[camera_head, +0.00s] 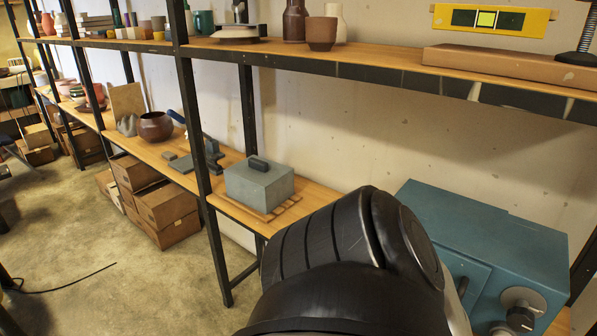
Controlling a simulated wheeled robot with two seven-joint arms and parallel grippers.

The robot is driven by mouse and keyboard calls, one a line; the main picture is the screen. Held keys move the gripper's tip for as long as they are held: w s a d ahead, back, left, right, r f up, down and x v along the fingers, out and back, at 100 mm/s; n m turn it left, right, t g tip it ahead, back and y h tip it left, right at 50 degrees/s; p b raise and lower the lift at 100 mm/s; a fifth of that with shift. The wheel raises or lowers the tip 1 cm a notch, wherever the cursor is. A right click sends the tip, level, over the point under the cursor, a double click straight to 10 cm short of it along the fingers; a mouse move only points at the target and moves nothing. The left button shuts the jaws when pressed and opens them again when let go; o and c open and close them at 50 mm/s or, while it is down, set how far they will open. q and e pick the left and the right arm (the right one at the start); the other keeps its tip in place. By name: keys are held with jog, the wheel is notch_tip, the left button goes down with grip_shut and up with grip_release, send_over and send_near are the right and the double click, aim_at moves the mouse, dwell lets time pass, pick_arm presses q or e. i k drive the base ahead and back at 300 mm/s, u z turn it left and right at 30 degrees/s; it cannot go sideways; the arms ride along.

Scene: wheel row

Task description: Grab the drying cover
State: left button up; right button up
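The drying cover appears to be the grey-green box (262,189) with a dark bar handle (258,163) on top. It sits upright on a slatted wooden board (284,208) on the lower shelf, near the middle of the head view. What is under the cover is hidden. Neither of my grippers shows in this view. A large black rounded arm link of mine fills the bottom centre, in front of and to the right of the cover, and hides part of the shelf. Nothing touches the handle.
A dark metal post (205,170) rises just left of the cover. The upper shelf (385,70) runs above and nearer the top. A teal machine (470,235) with a knob stands at right. Brown bowl (155,126) and small tools lie left. Floor at left is mostly clear.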

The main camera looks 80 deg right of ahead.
aim_at(262, 185)
jog(key=k, duration=0.3)
jog(key=z, duration=1.35)
